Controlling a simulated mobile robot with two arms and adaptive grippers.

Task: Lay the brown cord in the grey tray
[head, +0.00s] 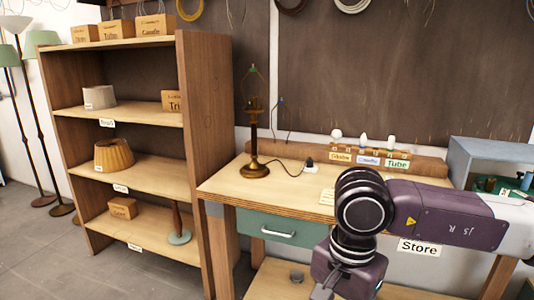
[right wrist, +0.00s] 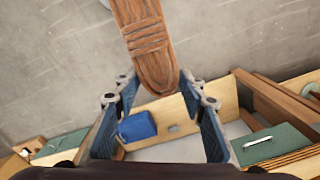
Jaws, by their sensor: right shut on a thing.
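I cannot pick out the grey tray for certain; a grey open-fronted box (head: 487,152) holding green items stands at the bench's right. My left gripper is not in view.
The workbench (head: 226,184) carries a brown lamp (head: 254,140) with a dark cord and a plug (head: 309,164). A green drawer (head: 280,228) is beneath its top. A blue item (right wrist: 137,127) lies on a lower board. Wooden shelves (head: 209,140) stand left.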

